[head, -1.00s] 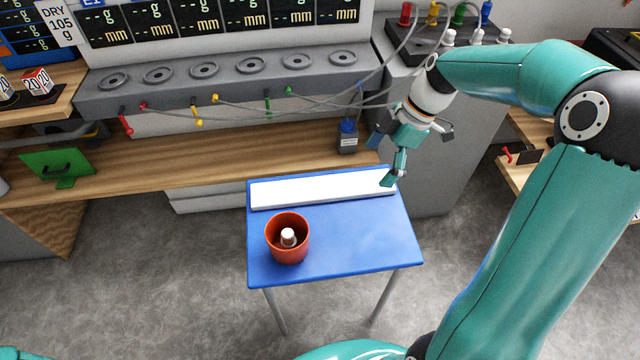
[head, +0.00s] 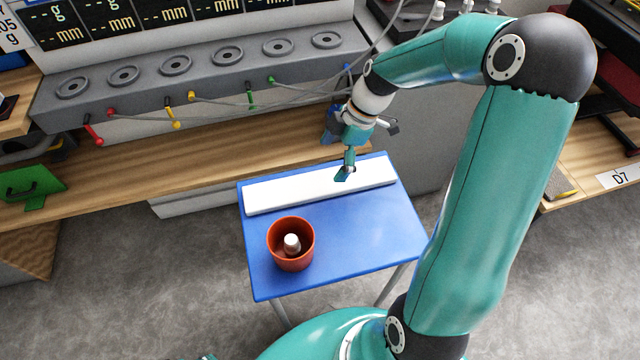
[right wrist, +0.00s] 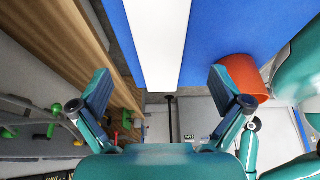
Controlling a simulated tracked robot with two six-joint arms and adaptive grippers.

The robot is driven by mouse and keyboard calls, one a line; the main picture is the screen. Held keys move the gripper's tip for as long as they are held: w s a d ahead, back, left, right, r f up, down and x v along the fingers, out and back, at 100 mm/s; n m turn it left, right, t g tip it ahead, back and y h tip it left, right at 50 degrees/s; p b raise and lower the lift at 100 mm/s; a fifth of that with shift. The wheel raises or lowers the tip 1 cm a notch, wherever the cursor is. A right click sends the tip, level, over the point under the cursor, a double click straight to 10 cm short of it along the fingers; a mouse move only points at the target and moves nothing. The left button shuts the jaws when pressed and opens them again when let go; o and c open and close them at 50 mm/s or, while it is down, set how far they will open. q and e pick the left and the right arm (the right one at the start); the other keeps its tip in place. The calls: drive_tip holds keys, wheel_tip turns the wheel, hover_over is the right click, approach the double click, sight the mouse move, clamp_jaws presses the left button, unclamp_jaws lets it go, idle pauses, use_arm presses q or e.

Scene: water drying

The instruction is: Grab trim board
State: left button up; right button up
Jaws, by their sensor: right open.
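The trim board (head: 290,194) is a long white strip lying flat along the back edge of the blue table (head: 340,240). My right gripper (head: 345,172) is at the board, right of its middle, pointing down. In the right wrist view the two fingers (right wrist: 162,88) are spread wide, with the white board (right wrist: 158,35) running lengthwise between their lines. Nothing is held between them. One finger hides the other in the head view, so I cannot tell if it touches the board. My left gripper is not seen.
An orange-red pot (head: 291,258) with a white-topped object inside stands on the table in front of the board. A wooden bench (head: 150,165) with a grey cable-fitted unit (head: 200,75) runs behind. The table's right front is clear.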

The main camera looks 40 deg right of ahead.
sight(321, 182)
drive_tip(key=shift+d+b+x, duration=0.2)
drive_tip(key=shift+b+x, duration=0.15)
drive_tip(key=shift+x, duration=3.6)
drive_tip(key=shift+d, duration=0.1)
drive_tip(key=c, duration=1.3)
drive_tip(key=shift+c, duration=0.2)
